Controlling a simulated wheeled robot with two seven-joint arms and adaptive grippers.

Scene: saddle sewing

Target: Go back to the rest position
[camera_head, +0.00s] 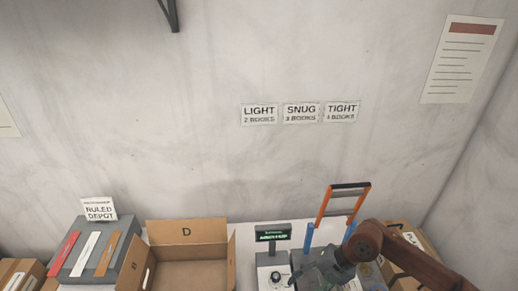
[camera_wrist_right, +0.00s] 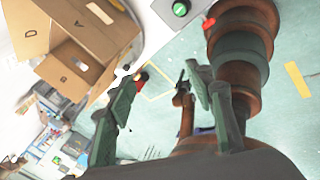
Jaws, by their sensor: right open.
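My right arm (camera_head: 410,262) comes in from the right in the head view.
An open cardboard box marked D (camera_head: 186,232) stands left of the device. A frame with an orange handle (camera_head: 340,205) rises behind my gripper. A grey box with coloured strips (camera_head: 95,258) is at the left. Another cardboard box (camera_head: 405,238) is behind my arm.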

